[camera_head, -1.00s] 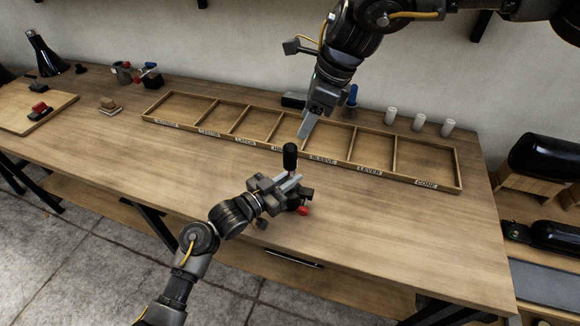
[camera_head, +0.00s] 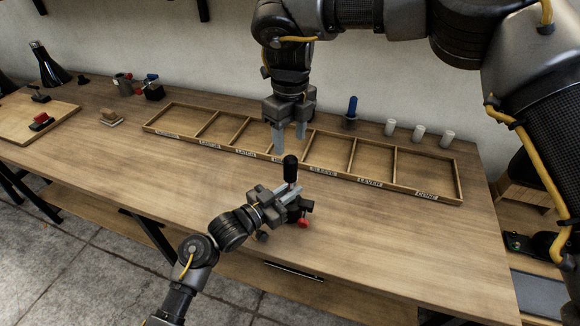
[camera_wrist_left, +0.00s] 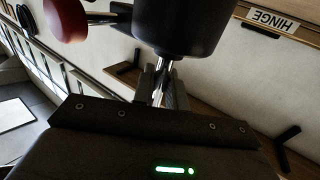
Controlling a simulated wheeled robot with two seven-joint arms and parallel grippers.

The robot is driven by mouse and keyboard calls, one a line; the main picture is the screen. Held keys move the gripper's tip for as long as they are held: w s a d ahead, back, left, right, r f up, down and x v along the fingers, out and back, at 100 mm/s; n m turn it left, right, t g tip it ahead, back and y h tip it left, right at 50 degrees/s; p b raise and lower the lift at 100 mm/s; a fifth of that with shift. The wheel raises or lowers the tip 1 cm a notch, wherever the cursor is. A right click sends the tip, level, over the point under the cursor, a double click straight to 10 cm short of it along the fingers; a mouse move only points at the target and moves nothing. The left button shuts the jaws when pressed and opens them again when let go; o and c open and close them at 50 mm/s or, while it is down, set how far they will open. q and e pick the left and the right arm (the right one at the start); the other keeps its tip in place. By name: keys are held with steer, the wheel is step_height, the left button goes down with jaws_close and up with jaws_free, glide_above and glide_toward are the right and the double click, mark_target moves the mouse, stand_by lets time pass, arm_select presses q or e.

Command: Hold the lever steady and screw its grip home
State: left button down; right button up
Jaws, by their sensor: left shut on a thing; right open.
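The lever's black grip (camera_head: 290,169) stands upright above the front middle of the table, on a thin metal lever (camera_wrist_left: 160,82) that shows in the left wrist view. My left gripper (camera_head: 290,191) is shut on the lever just below the grip. The grip also shows large and dark in the left wrist view (camera_wrist_left: 180,25). A red knob (camera_head: 303,223) sits low beside the left gripper. My right gripper (camera_head: 290,143) is open, pointing down just above the grip's top, and looks empty. Whether the grip is fully seated cannot be told.
A long wooden tray (camera_head: 452,200) with several labelled compartments lies behind the grippers. Several white cylinders (camera_head: 419,133) and a blue-handled tool (camera_head: 351,108) stand behind it. A wooden board (camera_head: 15,121) is at far left. The table's front right is clear.

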mark_target(290, 168)
step_height(290, 168, down, 10)
steer(key=shift+r, duration=0.1)
stand_by(0.4)
steer(key=c, duration=1)
steer(key=shift+o, duration=0.2)
